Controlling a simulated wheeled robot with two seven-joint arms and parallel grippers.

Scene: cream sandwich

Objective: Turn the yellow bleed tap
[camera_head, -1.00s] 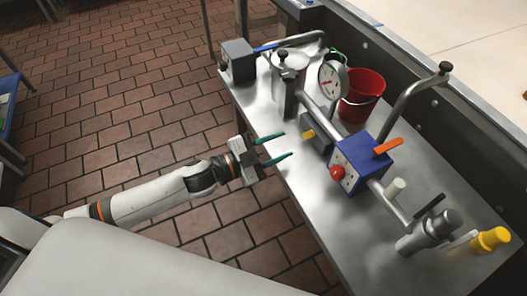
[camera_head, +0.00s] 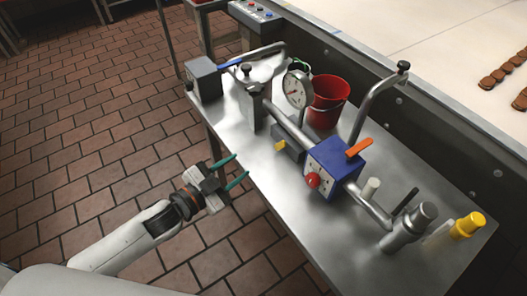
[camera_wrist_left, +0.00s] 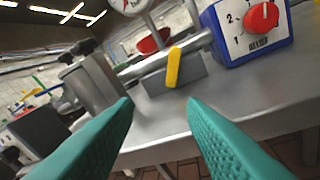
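The yellow bleed tap (camera_head: 280,146) is a small yellow lever on a grey block under the pipe, left of the blue box. In the left wrist view the yellow tap (camera_wrist_left: 173,67) stands nearly upright, a little tilted, ahead of and between my fingertips. My left gripper (camera_head: 234,168) is open and empty, with teal fingers, at the near left edge of the metal table. It also shows in the left wrist view (camera_wrist_left: 160,103), with its fingers apart and not touching the tap. My right gripper is not in view.
The blue box (camera_head: 333,165) with a red dial and orange lever sits right of the tap. The metal table's (camera_head: 325,235) near part is bare.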

